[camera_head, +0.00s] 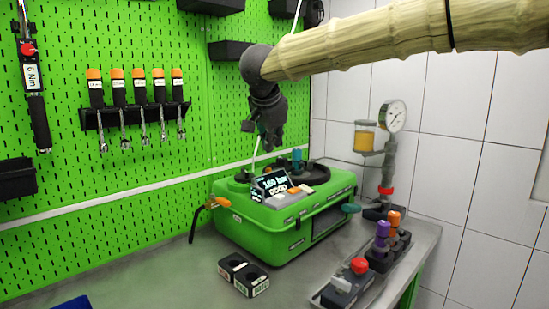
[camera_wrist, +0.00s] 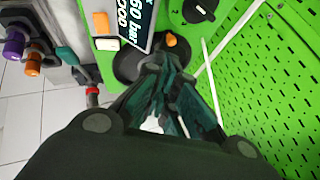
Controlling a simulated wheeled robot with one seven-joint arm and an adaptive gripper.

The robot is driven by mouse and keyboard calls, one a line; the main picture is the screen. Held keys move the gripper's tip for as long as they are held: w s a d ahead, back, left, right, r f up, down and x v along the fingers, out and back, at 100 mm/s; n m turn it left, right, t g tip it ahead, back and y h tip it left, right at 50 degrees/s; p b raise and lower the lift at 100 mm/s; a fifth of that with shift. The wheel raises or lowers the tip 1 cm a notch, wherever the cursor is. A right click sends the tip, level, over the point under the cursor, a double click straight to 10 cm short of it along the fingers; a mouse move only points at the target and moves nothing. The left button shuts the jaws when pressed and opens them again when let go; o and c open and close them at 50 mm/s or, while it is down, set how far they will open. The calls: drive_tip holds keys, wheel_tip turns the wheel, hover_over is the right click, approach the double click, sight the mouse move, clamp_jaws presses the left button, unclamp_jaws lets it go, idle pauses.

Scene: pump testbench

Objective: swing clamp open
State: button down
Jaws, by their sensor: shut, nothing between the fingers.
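The green pump testbench (camera_head: 290,225) stands on the grey worktop, with a tilted display reading about 160 bar (camera_head: 270,184) on top. The wrist view shows a dark disc (camera_wrist: 128,66) and an orange knob (camera_wrist: 171,40) near my fingers. I cannot tell for sure which part is the clamp. My gripper (camera_head: 268,146) points down above the back of the testbench, shut and empty. In the wrist view my gripper (camera_wrist: 170,65) hides part of the disc.
A green pegboard (camera_head: 150,200) with hanging tools rises behind and left. A pressure gauge (camera_head: 393,115) stands behind right. A tray with purple and orange fittings (camera_head: 383,237) lies at right. A thin pale rod (camera_head: 256,150) stands near my gripper.

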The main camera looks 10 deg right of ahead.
drive_tip(key=shift+x, duration=0.85)
drive_tip(key=x, duration=0.8)
drive_tip(key=shift+w+f+b, duration=0.1)
drive_tip(key=shift+f+b, duration=0.05)
drive_tip(key=shift+b, duration=0.15)
drive_tip(key=shift+p, duration=0.6)
